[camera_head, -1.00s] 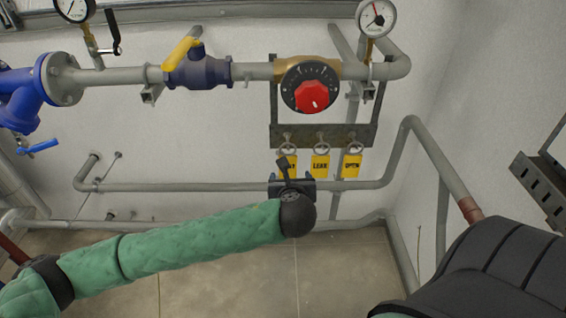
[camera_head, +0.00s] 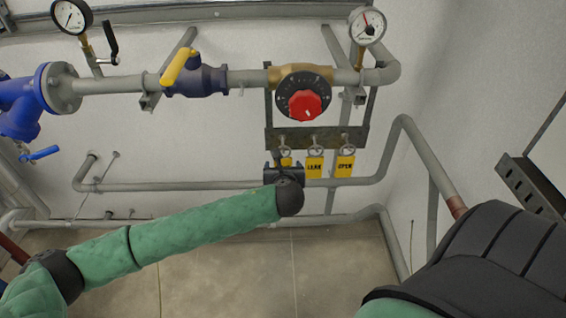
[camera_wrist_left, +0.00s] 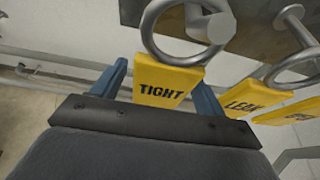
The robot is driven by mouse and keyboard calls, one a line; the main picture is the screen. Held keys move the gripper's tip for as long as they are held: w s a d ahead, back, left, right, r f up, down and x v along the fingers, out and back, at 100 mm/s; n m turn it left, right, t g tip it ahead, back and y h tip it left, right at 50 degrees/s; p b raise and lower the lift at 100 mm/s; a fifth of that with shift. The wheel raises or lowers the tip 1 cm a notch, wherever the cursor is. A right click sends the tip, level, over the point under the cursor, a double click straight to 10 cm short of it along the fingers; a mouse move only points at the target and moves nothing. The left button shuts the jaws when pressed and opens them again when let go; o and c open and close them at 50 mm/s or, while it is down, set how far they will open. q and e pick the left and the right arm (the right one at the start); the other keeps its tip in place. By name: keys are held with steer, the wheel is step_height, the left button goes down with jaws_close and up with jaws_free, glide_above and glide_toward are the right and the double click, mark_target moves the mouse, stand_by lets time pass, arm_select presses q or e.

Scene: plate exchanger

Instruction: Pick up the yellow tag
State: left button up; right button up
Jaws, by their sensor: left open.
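Three yellow tags hang by metal rings from a grey bracket. The leftmost tag (camera_head: 286,161), reading TIGHT in the left wrist view (camera_wrist_left: 163,81), is mostly hidden behind my left gripper (camera_head: 285,168) in the head view. The LEAK tag (camera_head: 315,168) and OPEN tag (camera_head: 345,167) hang to its right. In the left wrist view my left gripper (camera_wrist_left: 160,76) is open, with one blue finger on each side of the TIGHT tag. I cannot tell whether the fingers touch it. My right gripper is out of view.
The bracket (camera_head: 328,139) hangs below a red-knobbed dial valve (camera_head: 304,104). A grey pipe (camera_head: 210,186) runs behind the tags. A blue valve with a yellow handle (camera_head: 180,68) and a gauge (camera_head: 367,25) are above. A dark slotted rail (camera_head: 531,188) is at right.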

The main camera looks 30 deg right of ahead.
arm_select(q)
steer(key=shift+w+f, duration=0.15)
steer(key=shift+w, duration=0.05)
steer(key=shift+c, duration=0.2)
steer(key=c, duration=1)
